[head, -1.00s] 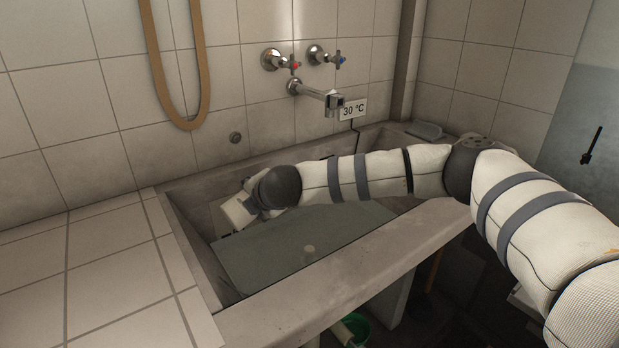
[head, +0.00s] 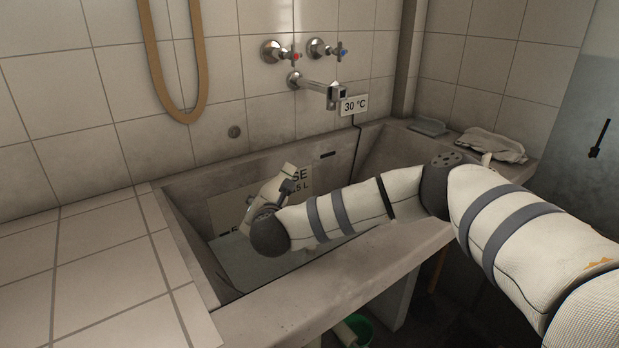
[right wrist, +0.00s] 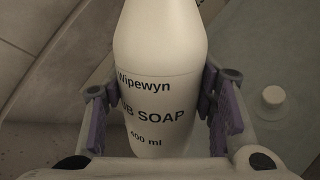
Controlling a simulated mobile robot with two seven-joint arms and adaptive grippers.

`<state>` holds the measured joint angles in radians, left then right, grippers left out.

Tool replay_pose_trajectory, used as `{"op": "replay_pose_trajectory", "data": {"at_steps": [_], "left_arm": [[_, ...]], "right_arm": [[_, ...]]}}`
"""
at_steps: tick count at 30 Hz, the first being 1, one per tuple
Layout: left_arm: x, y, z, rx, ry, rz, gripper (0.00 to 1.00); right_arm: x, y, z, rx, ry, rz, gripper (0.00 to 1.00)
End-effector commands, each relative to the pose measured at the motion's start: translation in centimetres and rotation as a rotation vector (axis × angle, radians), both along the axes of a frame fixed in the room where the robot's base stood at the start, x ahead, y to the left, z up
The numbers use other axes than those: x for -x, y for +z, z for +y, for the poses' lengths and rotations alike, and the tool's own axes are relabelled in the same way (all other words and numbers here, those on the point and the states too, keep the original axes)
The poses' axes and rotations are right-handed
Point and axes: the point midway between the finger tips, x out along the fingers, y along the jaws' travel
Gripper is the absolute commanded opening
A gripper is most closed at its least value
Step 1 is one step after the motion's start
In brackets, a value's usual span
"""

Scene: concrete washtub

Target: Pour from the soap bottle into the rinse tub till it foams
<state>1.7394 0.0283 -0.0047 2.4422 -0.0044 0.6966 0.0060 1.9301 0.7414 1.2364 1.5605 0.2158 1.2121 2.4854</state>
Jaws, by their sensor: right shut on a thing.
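The soap bottle (right wrist: 155,75) is white, with "Wipewyn", "SOAP" and "400 ml" on it. My right gripper (right wrist: 162,112) is shut on its body, with purple pads on both sides. In the head view the bottle (head: 270,189) is tilted over the left part of the concrete rinse tub (head: 300,318), partly covered by my right gripper (head: 278,197). Its cap or mouth cannot be made out. The water (head: 238,254) in the tub looks flat and grey-green; my right arm covers part of it. My left gripper is out of view.
A sign (head: 222,205) with "SE" and "5 L" readable is on the tub's back wall. A folded cloth (head: 492,146) lies on the right ledge. The tiled counter (head: 90,270) at left is clear.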

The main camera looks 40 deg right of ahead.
Motion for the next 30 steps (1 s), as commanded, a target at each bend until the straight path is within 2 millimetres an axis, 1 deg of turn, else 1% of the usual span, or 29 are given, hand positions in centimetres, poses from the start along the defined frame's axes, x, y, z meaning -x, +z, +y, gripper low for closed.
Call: {"op": "replay_pose_trajectory", "data": {"at_steps": [1,3,6,9,10,14,18,20,25,30], "left_arm": [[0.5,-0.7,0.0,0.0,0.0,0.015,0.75],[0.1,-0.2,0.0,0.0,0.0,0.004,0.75],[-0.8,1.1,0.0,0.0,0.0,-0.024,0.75],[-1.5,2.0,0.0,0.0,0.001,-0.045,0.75],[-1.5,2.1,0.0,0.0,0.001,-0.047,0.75],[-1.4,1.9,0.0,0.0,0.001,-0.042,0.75],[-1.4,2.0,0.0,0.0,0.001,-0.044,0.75],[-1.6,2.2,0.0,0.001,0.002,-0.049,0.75],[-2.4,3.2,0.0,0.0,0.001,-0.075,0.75],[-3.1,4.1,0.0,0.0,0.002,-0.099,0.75]], "right_arm": [[0.0,-1.4,-0.5,0.08,0.001,0.002,0.1],[-0.2,-0.1,-2.0,0.228,0.0,-0.013,0.1],[-0.3,2.9,-2.9,0.361,-0.002,-0.03,0.1],[-0.3,5.1,-3.2,0.514,-0.002,-0.036,0.1],[-0.3,5.3,-3.3,0.545,-0.002,-0.036,0.1],[-0.3,4.4,-3.4,0.551,0.001,-0.028,0.1],[-0.3,4.5,-3.4,0.548,0.001,-0.028,0.1],[-0.3,5.1,-3.4,0.547,0.001,-0.028,0.1],[-0.3,7.6,-3.4,0.545,-0.001,-0.035,0.1],[-0.3,9.6,-3.4,0.545,-0.001,-0.034,0.1]]}}
